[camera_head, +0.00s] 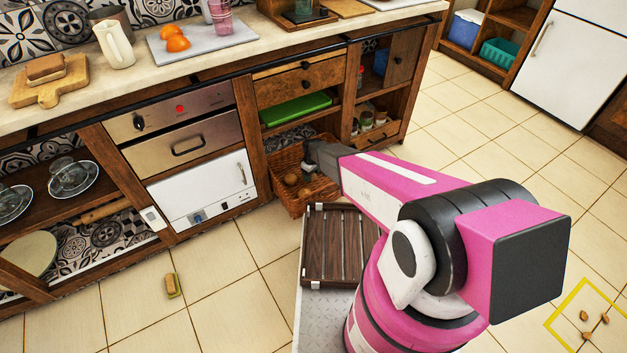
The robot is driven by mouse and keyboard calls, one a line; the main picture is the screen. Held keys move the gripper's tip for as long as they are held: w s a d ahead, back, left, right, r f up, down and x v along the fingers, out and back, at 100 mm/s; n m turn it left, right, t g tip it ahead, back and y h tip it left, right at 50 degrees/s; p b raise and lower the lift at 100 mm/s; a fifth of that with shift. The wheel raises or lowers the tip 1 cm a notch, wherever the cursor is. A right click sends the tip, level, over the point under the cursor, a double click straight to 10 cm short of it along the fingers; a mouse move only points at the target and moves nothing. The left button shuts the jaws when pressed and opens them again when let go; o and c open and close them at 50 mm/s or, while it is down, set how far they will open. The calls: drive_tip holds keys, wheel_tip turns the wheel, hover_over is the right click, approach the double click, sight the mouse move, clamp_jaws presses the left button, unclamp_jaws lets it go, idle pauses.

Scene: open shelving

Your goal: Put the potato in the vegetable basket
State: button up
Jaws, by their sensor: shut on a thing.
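A wicker vegetable basket (292,203) sits low in the shelving, below the green tray's shelf. It holds several brown round things that look like potatoes (291,180). My gripper (309,173) is over the basket's right part, pointing down, and is shut on a potato. The held potato is small and mostly hidden by the fingers, so its exact height over the others cannot be told. More brown, potato-like things (584,315) lie on the floor at the lower right, in and around a yellow square outline.
A slatted dark wooden rack (342,245) lies on my base, in front of the basket. A sponge-like block (173,286) lies on the floor at left. Cabinet posts and a shelf (323,117) frame the basket. The tiled floor at right is mostly clear.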

sight(314, 182)
drive_tip(key=shift+w+d+f, duration=0.35)
drive_tip(key=shift+d+f, duration=0.05)
drive_tip(key=shift+d, duration=0.2)
drive_tip(key=shift+f, duration=2)
drive_tip(key=shift+f, duration=0.1)
drive_tip(key=o, duration=1)
wheel_tip(314, 182, up, 12)
drive_tip(key=shift+w+d+f, duration=0.1)
drive_tip(key=shift+d, duration=0.05)
drive_tip(key=s+d+r+m, duration=0.3)
drive_tip(key=s+d+r, duration=0.3)
drive_tip(key=d+r, duration=0.2)
drive_tip(key=s+d+r+m, duration=0.4)
drive_tip(key=s+d+r, duration=0.3)
drive_tip(key=r, duration=0.5)
drive_tip(key=s+d+r+m, duration=0.3)
drive_tip(key=s+d+r, duration=0.3)
drive_tip(key=d+r, duration=0.2)
drive_tip(key=shift+s+d+r+m, duration=0.3)
drive_tip(key=shift+d+r, duration=0.05)
drive_tip(key=shift+r, duration=0.6)
